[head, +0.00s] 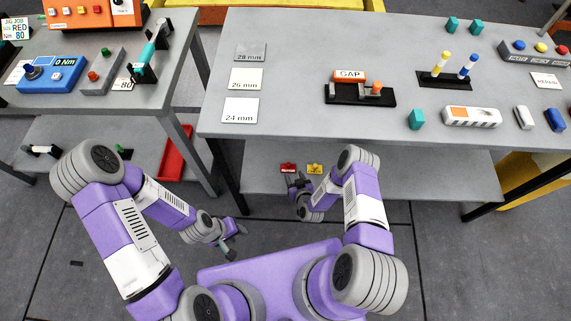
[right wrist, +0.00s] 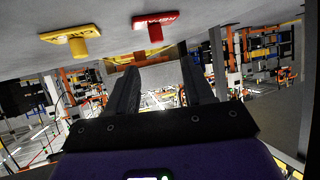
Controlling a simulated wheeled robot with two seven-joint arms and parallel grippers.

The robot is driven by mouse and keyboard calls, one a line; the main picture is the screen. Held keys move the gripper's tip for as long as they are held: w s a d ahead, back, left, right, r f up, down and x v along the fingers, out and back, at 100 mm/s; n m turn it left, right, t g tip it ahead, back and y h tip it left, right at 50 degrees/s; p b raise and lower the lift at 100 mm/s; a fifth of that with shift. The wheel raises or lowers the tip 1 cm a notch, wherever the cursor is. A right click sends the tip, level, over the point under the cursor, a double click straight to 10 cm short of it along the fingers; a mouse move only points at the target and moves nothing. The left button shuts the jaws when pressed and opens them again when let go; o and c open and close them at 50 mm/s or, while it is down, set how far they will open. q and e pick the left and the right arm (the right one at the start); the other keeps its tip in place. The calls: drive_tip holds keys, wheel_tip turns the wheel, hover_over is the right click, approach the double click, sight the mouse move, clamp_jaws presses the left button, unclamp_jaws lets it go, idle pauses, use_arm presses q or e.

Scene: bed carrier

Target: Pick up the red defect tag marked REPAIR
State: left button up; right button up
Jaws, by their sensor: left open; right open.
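The red tag (head: 288,168) lies on the lower shelf of the right-hand bench. A yellow tag (head: 314,168) lies just right of it. My right gripper (head: 296,180) is open and empty, close in front of the red tag. My left gripper (head: 236,238) is open and empty, low over the floor.
The lower shelf (head: 430,180) is bare to the right of the tags. The bench top (head: 310,40) overhangs it, with a dark leg (head: 228,180) at left. A red tray (head: 175,152) lies on the left bench's lower shelf.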

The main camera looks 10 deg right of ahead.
sight(289, 166)
drive_tip(key=shift+w+d+f+t+b, duration=0.15)
drive_tip(key=shift+w+f+t+b, duration=0.2)
drive_tip(key=shift+w+f, duration=0.35)
drive_tip(key=shift+b+x, duration=0.35)
drive_tip(key=shift+x, duration=0.5)
drive_tip(key=b+x, duration=0.1)
drive_tip(key=x, duration=0.1)
drive_tip(key=b+x, duration=0.1)
drive_tip(key=x, duration=0.1)
drive_tip(key=shift+f+b, duration=0.35)
drive_tip(key=shift+f, duration=0.1)
drive_tip(key=shift+w+f, duration=0.1)
drive_tip(key=shift+w, duration=0.35)
clamp_jaws()
